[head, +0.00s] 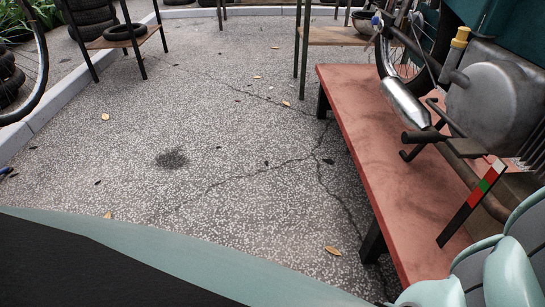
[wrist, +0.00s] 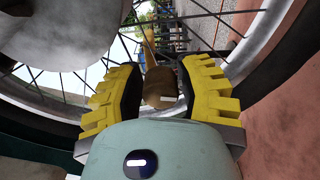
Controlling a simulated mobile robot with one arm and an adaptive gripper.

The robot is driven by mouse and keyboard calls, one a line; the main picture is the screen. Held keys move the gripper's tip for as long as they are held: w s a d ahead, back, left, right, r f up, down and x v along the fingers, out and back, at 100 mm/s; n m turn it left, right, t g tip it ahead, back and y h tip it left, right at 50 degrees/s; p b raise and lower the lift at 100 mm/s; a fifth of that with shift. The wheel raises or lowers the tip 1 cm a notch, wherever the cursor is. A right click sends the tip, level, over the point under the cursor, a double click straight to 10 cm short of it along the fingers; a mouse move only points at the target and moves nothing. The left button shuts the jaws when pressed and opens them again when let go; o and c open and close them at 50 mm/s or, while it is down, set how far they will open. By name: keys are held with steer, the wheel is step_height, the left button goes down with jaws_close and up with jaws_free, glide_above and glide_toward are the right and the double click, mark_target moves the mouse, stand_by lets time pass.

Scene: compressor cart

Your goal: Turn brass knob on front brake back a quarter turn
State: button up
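In the wrist view my gripper (wrist: 160,75) has yellow ridged fingers with black inner sides, set apart. A small tan-brown, brass-like piece (wrist: 158,88) shows between them, with a pale mark low on it; it looks like the knob. Its lower end is close to my gripper's body. I cannot tell whether either finger touches it. Behind it is a spoked wheel (wrist: 60,112) with a dark tyre. In the head view a spoked wheel (head: 402,62) stands at the upper right; the knob and my gripper cannot be made out there.
A red bench (head: 372,150) carries a grey metal machine (head: 495,95) with a yellow cap (head: 461,37) and a silver cylinder (head: 405,103). A red, green and white striped bar (head: 472,203) leans near its edge. Speckled paving (head: 230,120) left of the bench is open.

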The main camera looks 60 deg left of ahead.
steer(key=o, duration=0.4)
steer(key=shift+s, duration=0.1)
steer(key=shift+v, duration=5.95)
steer(key=shift+a, duration=0.1)
